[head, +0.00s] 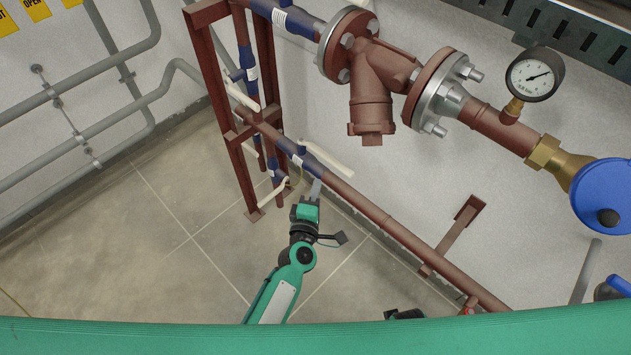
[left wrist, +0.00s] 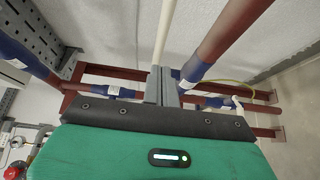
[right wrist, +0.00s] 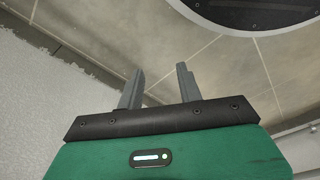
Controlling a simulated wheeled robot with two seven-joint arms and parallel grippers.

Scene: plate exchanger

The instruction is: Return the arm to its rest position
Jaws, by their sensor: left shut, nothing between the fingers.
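My left gripper (head: 316,190) is in the middle of the head view, just below the lower brown pipe (head: 380,220) and its blue valve section. In the left wrist view its two grey fingers (left wrist: 160,84) are together with nothing between them. A long white valve lever (head: 328,160) lies just above the gripper; a white bar (left wrist: 164,30) also runs beyond the fingertips in the left wrist view. I cannot tell whether the fingers touch it. My right gripper (right wrist: 160,82) has its fingers apart and empty, with the floor and wall beyond.
A brown steel frame (head: 236,150) stands left of the gripper, with further white levers on blue valves. A flanged pipe (head: 370,80) with a pressure gauge (head: 534,75) and a blue handwheel (head: 605,195) is at upper right. Grey wall pipes (head: 95,125) run at left. The tiled floor (head: 140,260) is clear.

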